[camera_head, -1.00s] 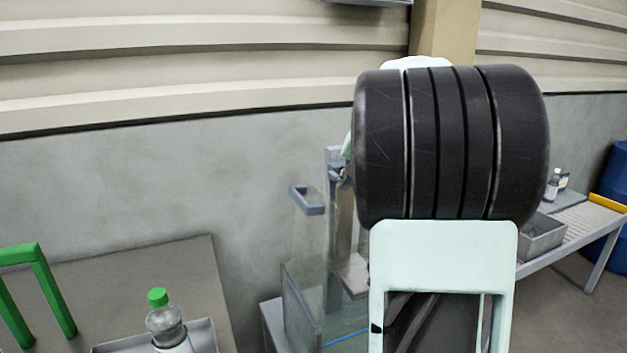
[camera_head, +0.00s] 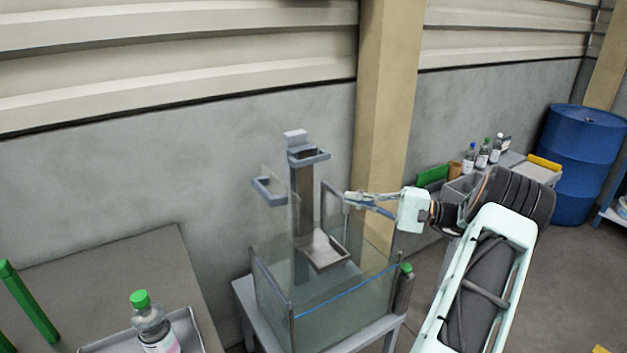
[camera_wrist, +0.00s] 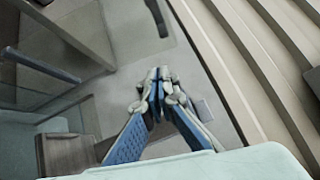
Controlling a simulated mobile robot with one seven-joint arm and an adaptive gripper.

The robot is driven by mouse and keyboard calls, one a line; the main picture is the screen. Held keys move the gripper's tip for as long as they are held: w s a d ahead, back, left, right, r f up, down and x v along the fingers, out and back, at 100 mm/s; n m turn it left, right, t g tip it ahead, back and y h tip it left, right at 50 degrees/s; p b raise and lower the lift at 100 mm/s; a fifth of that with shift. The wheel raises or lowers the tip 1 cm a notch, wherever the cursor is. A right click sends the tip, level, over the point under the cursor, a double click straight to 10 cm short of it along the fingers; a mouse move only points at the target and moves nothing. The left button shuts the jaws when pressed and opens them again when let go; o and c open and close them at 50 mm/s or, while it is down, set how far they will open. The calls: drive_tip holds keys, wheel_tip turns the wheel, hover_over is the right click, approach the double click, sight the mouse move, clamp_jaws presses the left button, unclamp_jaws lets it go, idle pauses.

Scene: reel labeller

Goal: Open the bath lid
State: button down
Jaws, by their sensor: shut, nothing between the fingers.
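The bath is a clear glass tank (camera_head: 345,308) with a blue line along its front, standing right of centre in the head view. A grey loop-shaped handle (camera_head: 326,212) rises over its right half; a faint clear pane seems to stand upright near it, but I cannot tell the lid's exact outline or angle. My gripper (camera_head: 348,198) is shut and empty, reaching in from the right with its tips close beside the loop. I cannot tell whether they touch. In the wrist view the gripper (camera_wrist: 158,74) has its blue-padded fingers together, with a dark bar just beyond.
A grey post (camera_head: 303,195) with brackets and a small tray (camera_head: 325,250) stands at the tank. A bottle with a green cap (camera_head: 152,325) is in a tray at lower left. A bench with several bottles and a blue barrel (camera_head: 580,160) stand at the right.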

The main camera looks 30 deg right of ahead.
sight(267, 194)
drive_tip(key=w+a+r+p, duration=0.2)
drive_tip(key=a, duration=0.2)
drive_tip(key=w+a+r+t+p, duration=0.1)
drive_tip(key=w+a+p, duration=0.1)
drive_tip(key=a, duration=0.3)
drive_tip(key=shift+w+a+r, duration=0.25)
drive_tip(key=shift+w+r, duration=0.15)
drive_tip(key=shift+w, duration=0.35)
drive_tip(key=a+n, duration=0.1)
drive_tip(key=a, duration=0.3)
drive_tip(key=a+r+n+g+h+b, duration=0.1)
drive_tip(key=a, duration=0.2)
drive_tip(key=a+r+g+b, duration=0.1)
drive_tip(key=a, duration=0.3)
drive_tip(key=shift+s+a+n+h, duration=0.2)
drive_tip(key=shift+a+n+h, duration=0.1)
drive_tip(key=shift+n, duration=0.1)
drive_tip(key=shift+d, duration=0.15)
